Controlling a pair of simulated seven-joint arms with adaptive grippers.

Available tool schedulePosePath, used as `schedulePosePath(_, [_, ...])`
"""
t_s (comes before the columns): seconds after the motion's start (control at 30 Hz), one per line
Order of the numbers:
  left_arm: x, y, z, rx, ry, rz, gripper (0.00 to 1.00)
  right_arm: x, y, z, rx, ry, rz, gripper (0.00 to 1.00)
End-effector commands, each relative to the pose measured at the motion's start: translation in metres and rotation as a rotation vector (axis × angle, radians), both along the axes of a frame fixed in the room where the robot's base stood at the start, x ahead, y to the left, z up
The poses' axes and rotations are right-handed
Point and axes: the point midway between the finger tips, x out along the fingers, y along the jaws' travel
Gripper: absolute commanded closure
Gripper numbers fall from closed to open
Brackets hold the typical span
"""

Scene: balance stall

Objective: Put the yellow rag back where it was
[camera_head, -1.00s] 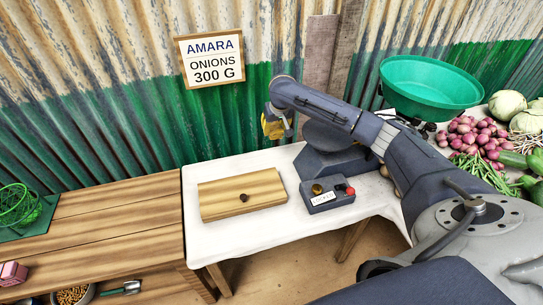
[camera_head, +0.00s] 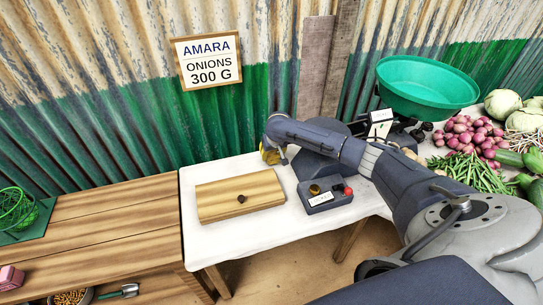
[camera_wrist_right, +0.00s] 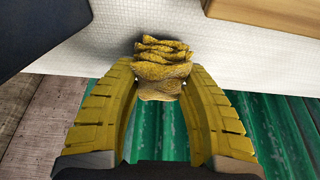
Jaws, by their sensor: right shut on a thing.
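The yellow rag (camera_wrist_right: 163,55), crumpled and patterned, is between the fingertips of my right gripper (camera_wrist_right: 162,80) in the right wrist view. The gripper is shut on it. In the head view my right gripper (camera_head: 271,153) is low at the back edge of the white-covered table (camera_head: 235,237), behind the wooden box and left of the dark scale body. The rag is hardly distinguishable from the yellow fingers there. In the wrist view it overlaps the table's back edge; I cannot tell whether it touches the cloth. My left gripper is not in view.
A wooden box with a knob (camera_head: 240,195) and a grey box with a red button (camera_head: 325,196) stand close by. The scale carries a green bowl (camera_head: 428,88). Onions (camera_head: 470,135) and other vegetables lie right. The corrugated wall (camera_head: 225,120) is close behind the gripper.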

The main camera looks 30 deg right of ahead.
Motion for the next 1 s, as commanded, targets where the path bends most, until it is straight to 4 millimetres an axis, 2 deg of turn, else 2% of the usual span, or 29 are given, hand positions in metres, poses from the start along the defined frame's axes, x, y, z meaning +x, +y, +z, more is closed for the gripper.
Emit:
schedulePosePath(0.13, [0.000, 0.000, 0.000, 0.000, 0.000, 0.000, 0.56, 0.000, 0.000, -0.010, -0.001, 0.000, 0.001, 0.81])
schedulePosePath(0.6, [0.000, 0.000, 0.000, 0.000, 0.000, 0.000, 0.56, 0.000, 0.001, -0.015, 0.001, 0.000, 0.000, 0.81])
schedulePosePath(0.63, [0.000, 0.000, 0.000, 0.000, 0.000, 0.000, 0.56, 0.000, 0.000, -0.015, 0.001, -0.001, 0.000, 0.53])
schedulePosePath(0.7, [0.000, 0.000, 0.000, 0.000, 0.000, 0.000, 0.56, 0.000, 0.000, -0.015, 0.001, -0.001, 0.000, 0.45])
schedulePosePath(0.8, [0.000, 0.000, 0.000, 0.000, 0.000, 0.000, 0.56, 0.000, 0.000, -0.015, -0.001, -0.001, 0.001, 0.36])
schedulePosePath(1.0, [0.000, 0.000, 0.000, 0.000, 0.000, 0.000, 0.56, 0.000, 0.000, -0.014, -0.001, -0.001, 0.001, 0.36])
